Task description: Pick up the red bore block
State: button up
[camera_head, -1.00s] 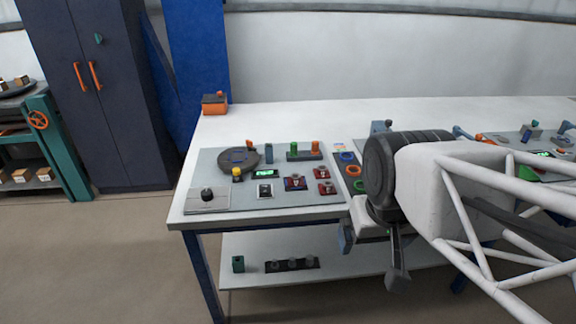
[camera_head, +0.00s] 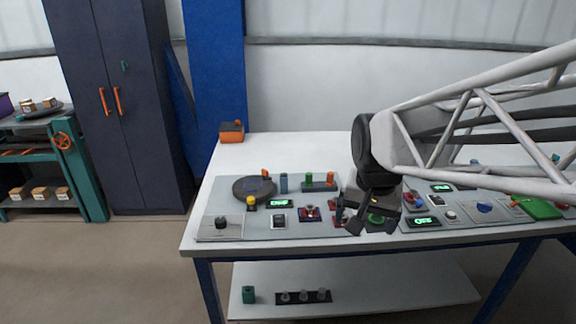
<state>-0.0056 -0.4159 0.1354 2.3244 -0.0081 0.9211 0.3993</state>
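My gripper (camera_head: 350,220) hangs over the front middle of the workbench, pointing down. Its dark fingers look spread apart, and I see nothing held between them. A small red piece (camera_head: 341,221) sits on the grey panel right by the fingers, partly hidden by them. I cannot make out a bore in it, so I cannot be sure it is the red bore block.
Left of the gripper, the grey panel (camera_head: 250,223) carries a dark disc (camera_head: 254,188), a black knob (camera_head: 221,222), and green and orange pegs (camera_head: 318,182). An orange box (camera_head: 232,131) stands at the back left.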

jog(key=w+f+m, duration=0.2)
jog(key=w+m, duration=0.1)
jog(key=w, duration=0.8)
jog(key=m+g, duration=0.2)
jog(key=m, duration=0.9)
send_over(312, 207)
jog(key=f, duration=1.9)
jog(key=shift+s+f, duration=0.2)
jog(key=shift+f, duration=1.3)
jog(key=shift+s+a+f, duration=0.1)
jog(key=shift+s+f, duration=0.05)
jog(key=shift+f, duration=2.5)
